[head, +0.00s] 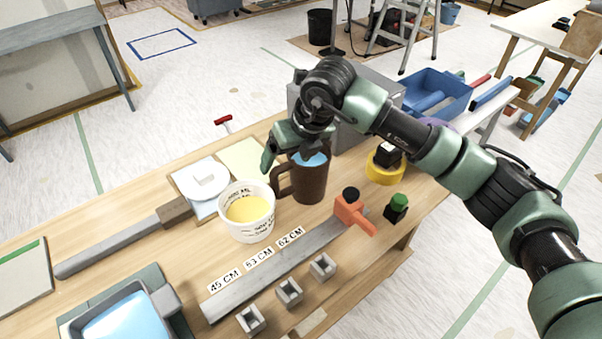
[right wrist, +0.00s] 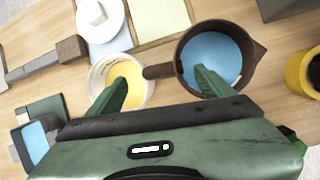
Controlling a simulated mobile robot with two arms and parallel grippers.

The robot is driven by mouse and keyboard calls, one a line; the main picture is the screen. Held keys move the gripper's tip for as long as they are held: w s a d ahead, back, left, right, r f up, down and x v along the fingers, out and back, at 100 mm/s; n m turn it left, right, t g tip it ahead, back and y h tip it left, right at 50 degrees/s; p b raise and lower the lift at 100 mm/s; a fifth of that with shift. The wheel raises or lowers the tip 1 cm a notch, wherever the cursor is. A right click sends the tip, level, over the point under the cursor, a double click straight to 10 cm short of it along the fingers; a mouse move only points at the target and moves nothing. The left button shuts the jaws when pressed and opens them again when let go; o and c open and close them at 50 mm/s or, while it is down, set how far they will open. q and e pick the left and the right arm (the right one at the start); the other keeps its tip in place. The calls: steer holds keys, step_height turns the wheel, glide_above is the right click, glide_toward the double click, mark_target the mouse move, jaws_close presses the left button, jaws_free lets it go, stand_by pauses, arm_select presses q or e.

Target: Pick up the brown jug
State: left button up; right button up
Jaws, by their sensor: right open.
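The brown jug (head: 312,185) stands upright on the wooden table, with light blue liquid inside and its handle toward the left. In the right wrist view the jug (right wrist: 247,45) is at the upper right, its handle (right wrist: 158,72) pointing left. My right gripper (head: 284,156) is above the handle side of the jug, pointing down. In the right wrist view its fingers (right wrist: 161,76) are spread, with the handle showing between the fingertips. I cannot tell whether they touch it. My left gripper is not in view.
A white measuring bucket (head: 247,222) with yellow liquid stands close left of the jug. A grey box (head: 365,125) is behind it, a yellow tape roll (head: 380,175) to the right. An orange-handled tool (head: 352,212) and a grey straightedge (head: 225,298) lie in front.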

mark_target(283, 168)
steer(key=p+x, duration=0.1)
steer(key=x, duration=0.3)
steer(key=shift+s+d, duration=0.1)
steer(key=shift+s, duration=0.1)
steer(key=shift+w+f, duration=0.1)
steer(key=shift+f, duration=0.4)
jaws_close()
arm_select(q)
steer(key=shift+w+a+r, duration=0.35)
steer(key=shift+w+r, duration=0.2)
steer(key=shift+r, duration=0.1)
arm_select(e)
steer(key=shift+w+a, duration=0.1)
steer(key=shift+a, duration=0.1)
